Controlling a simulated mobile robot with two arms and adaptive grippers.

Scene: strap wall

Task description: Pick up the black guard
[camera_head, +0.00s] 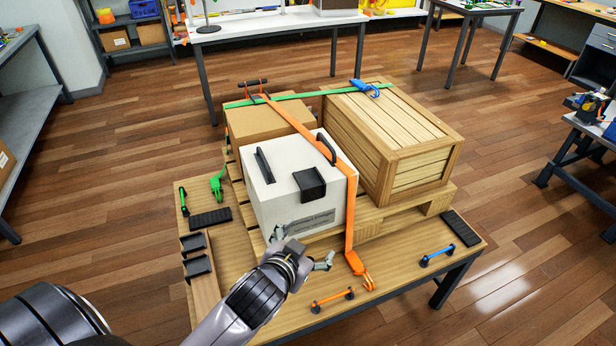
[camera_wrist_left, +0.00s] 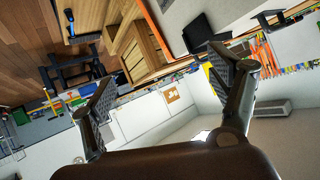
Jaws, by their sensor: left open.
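A black guard (camera_head: 310,184) sits on the top front edge of the white box (camera_head: 270,205). It also shows in the left wrist view as a dark piece (camera_wrist_left: 197,33) on the white box. Two similar black guards (camera_head: 193,243) lie in a wooden tray (camera_head: 205,292) at the left of the table. My left gripper (camera_head: 303,247) is open and empty, in front of the white box and below the guard on it. In the left wrist view its two fingers (camera_wrist_left: 160,82) are spread apart with nothing between them. My right gripper is in neither view.
An orange strap (camera_head: 351,215) runs over the white box beside the guard. A green strap (camera_head: 300,95) crosses the wooden crate (camera_head: 395,140) and the cardboard box (camera_head: 255,122).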

